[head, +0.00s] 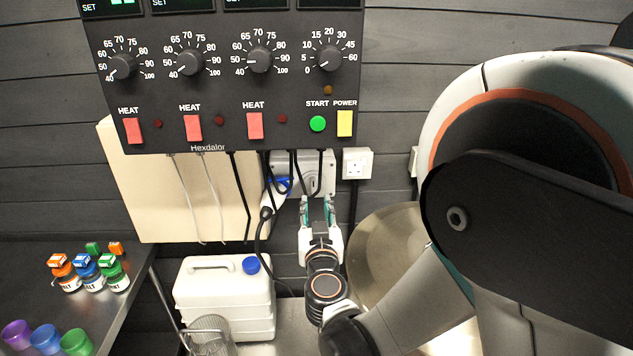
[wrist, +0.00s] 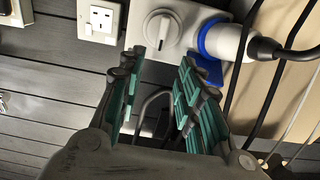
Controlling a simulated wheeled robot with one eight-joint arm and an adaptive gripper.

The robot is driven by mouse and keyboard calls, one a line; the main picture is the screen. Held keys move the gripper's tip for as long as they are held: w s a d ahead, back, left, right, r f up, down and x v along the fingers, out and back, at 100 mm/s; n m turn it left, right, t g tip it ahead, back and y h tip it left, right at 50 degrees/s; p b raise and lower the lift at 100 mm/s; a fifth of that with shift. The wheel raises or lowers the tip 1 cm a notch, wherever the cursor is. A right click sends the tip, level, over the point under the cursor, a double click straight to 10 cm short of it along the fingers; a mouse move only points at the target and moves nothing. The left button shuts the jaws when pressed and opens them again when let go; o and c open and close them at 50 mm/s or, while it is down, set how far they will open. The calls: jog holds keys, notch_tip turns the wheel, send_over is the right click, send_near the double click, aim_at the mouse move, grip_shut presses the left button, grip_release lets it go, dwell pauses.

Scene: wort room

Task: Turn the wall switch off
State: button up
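A grey switch box (head: 321,160) is on the wall below the control panel in the head view. In the wrist view its round white rotary knob (wrist: 161,29) faces me, with its raised grip bar roughly upright in the picture. A blue socket collar (wrist: 210,40) with a white plug (wrist: 230,42) sits on the same box, right of the knob. My gripper (wrist: 160,95) is open and empty, with the knob ahead, beyond and between its fingertips. In the head view my gripper (head: 318,211) is just below the box. Contact with the knob does not show.
A white wall socket (head: 357,163) is right of the box. Black cables (head: 264,235) hang beside my gripper on the left. A white canister (head: 222,296) stands below left, and a large round metal vessel (head: 383,243) is close on the right. The control panel (head: 228,80) overhangs above.

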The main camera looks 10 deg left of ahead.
aim_at(314, 183)
jog(key=b+x, duration=0.1)
jog(key=x, duration=0.9)
jog(key=shift+w, duration=0.25)
jog(key=shift+c, duration=0.6)
grip_shut()
